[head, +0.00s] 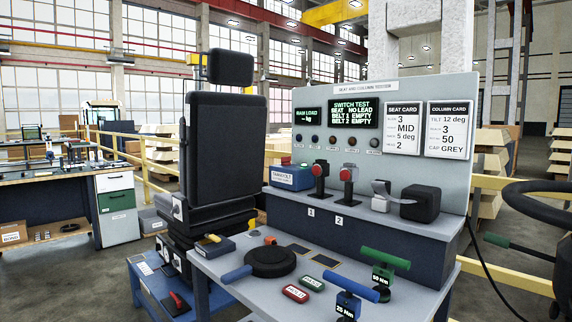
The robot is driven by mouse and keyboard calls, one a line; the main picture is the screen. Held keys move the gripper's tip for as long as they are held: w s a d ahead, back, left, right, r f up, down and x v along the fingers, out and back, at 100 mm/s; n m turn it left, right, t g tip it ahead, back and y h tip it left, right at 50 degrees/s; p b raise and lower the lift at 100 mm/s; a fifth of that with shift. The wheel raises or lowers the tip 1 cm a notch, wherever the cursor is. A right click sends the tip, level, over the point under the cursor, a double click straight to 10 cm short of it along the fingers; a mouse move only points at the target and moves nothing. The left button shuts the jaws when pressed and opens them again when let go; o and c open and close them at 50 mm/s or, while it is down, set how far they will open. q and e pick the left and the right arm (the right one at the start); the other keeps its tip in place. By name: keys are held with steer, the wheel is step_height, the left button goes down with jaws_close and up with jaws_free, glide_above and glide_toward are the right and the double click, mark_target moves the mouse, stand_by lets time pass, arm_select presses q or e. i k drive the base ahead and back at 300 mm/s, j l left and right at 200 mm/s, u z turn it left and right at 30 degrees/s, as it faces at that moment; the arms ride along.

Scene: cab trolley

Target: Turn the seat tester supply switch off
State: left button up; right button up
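The seat and column tester is a grey upright panel (391,88) behind a grey bench. Its screens are lit: a small one (308,117) reads "RAM LOAD" and a larger one (356,113) reads "SWITCH TEST", "SEAT NO LEAD" and belts "EMPTY". Below them is a row of small round knobs or lamps (333,139), with labels too small to read. A blue box (291,178) with a white label and a red part on top sits at the panel's left foot. I cannot tell which part is the supply switch or its position. Neither gripper is in view.
A black seat (226,145) stands left of the panel. The bench top (230,262) holds a round black pad (270,262), a blue-handled tool (355,290), a green-handled tool (385,262) and red and green tags. A black steering wheel (530,182) is at right.

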mark_target(286, 160)
steer(key=i+j, duration=0.65)
steer(key=j, duration=0.25)
steer(key=i+j, duration=0.35)
steer(key=j+z, duration=0.05)
steer(key=j, duration=0.05)
